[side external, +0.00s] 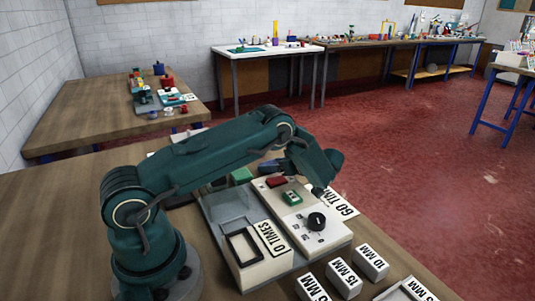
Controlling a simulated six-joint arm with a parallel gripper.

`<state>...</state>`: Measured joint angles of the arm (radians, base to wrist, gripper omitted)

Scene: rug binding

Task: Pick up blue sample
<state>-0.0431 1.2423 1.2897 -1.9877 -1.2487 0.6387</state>
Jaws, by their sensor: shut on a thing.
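My gripper (279,168) is at the end of my dark green arm, low over the back of the white control box. It is small and partly hidden by the wrist. It is shut on a dark blue piece (267,166), which appears to be the blue sample; its edges are hard to make out. A red sample (276,182) and a green sample (291,197) lie close in front of it, on the control box.
The control box (332,236) has a black knob (317,221). To its left are a grey plate (228,207) and a white box with a black frame (243,246). A green block (241,175) stands behind. Labelled white blocks (343,278) line the front.

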